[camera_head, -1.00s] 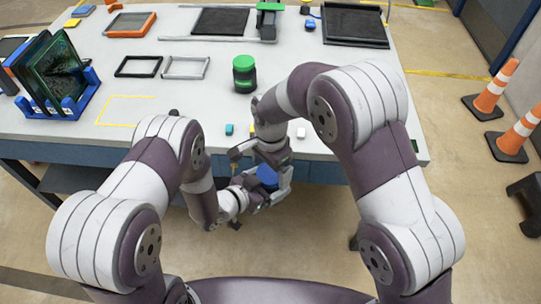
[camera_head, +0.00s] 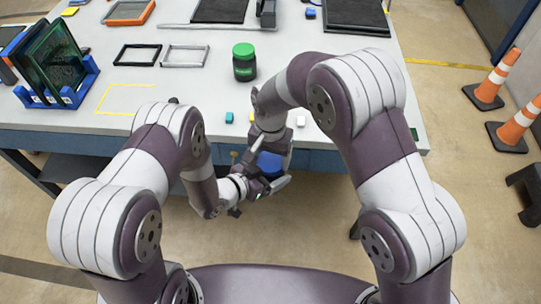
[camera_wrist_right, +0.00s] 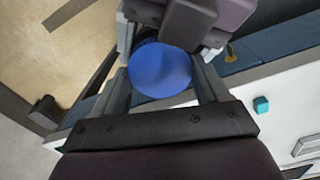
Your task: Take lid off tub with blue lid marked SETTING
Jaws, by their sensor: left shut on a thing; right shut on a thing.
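The tub's round blue lid (camera_head: 268,163) shows between my two grippers in the head view, in front of the table edge. It also shows as a blue disc in the right wrist view (camera_wrist_right: 161,70). My right gripper (camera_head: 274,152) is shut, with its fingers on both sides of the lid. My left gripper (camera_head: 258,186) is shut at the near left side of the same tub; its dark jaw parts also show in the wrist view (camera_wrist_right: 180,22). The tub's body is mostly hidden by the grippers, and no marking on the lid can be read.
The white table (camera_head: 180,102) lies behind the grippers. A green-lidded tub (camera_head: 244,62) stands on it, with small teal (camera_head: 229,118) and white (camera_head: 301,121) blocks near its front edge. A blue rack (camera_head: 66,92) stands at left. Orange cones (camera_head: 494,82) stand on the floor at right.

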